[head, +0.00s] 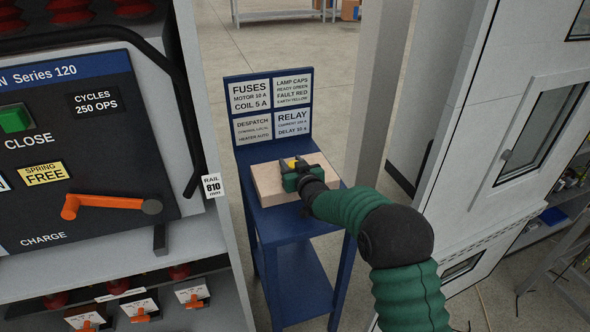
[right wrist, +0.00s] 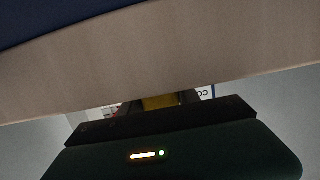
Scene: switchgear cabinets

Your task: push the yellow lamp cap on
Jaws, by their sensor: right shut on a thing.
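The yellow lamp cap (head: 291,163) shows as a small yellow patch between the fingers of my right gripper (head: 290,166). The gripper is shut on it, just above or at the top of a pale wooden block (head: 266,187) on the blue stand. In the right wrist view the yellow cap (right wrist: 161,102) shows between the dark fingers, next to the pale block (right wrist: 200,70). Whether the cap touches the block I cannot tell. No lamp for the cap is clearly visible. My left gripper is not in view.
The blue stand (head: 290,287) has a label board (head: 271,105) at its back. A switchgear panel (head: 75,130) with an orange handle (head: 100,203) stands at left. A pale cabinet (head: 520,130) stands at right. Open floor (head: 285,50) lies behind the stand.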

